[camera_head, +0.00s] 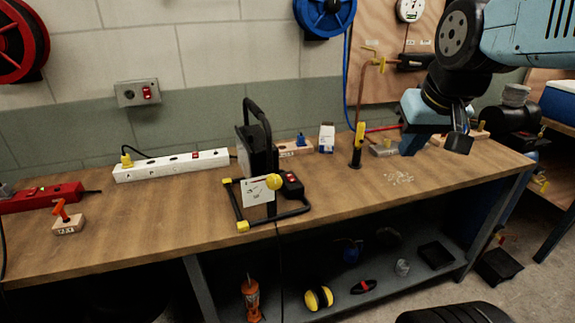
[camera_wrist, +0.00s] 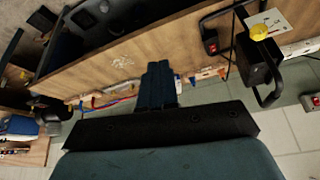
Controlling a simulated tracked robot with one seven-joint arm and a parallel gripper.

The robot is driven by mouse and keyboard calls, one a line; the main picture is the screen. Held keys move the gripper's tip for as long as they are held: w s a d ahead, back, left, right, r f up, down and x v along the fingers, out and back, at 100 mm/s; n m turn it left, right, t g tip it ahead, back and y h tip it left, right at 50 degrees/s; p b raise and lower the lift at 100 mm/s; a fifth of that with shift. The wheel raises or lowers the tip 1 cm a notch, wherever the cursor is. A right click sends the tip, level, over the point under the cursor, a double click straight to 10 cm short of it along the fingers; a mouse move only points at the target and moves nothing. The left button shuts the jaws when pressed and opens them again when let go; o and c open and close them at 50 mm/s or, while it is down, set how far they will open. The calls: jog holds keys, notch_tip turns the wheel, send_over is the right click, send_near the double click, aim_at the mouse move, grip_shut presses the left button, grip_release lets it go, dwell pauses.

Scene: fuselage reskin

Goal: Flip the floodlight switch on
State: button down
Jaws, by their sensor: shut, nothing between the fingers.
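The black floodlight (camera_head: 258,152) with its carrying handle stands on the bench in the head view, on a black tube frame with yellow feet. A small black switch box (camera_head: 292,186) with a red rocker sits on the frame's right side. The rocker's position is too small to tell. In the wrist view the floodlight (camera_wrist: 256,62) is at the upper right and its switch box (camera_wrist: 211,41) is left of it. My gripper (camera_wrist: 157,67) is shut and empty, pointing toward the bench. In the head view my arm hangs over the bench's right part, well right of the floodlight.
The wooden bench (camera_head: 160,215) also bears a white power strip (camera_head: 171,165), a red power strip (camera_head: 40,198) and a copper pipe with a yellow-handled tool (camera_head: 358,146). A wall switch box (camera_head: 138,92) is above.

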jog(key=w+a+n+g, duration=0.1)
jog(key=w+a, duration=0.2)
jog(key=w, duration=0.5)
jog(key=n+g, duration=0.3)
send_over(288, 175)
jog(key=s, duration=0.2)
notch_tip(288, 175, down, 10)
jog(key=shift+w+d+f, duration=0.1)
jog(key=shift+w+d, duration=0.05)
jog(key=shift+d, duration=0.3)
jog(key=f, duration=0.4)
jog(key=w+f, duration=0.1)
jog(key=f, duration=0.9)
jog(key=shift+w+a, duration=0.3)
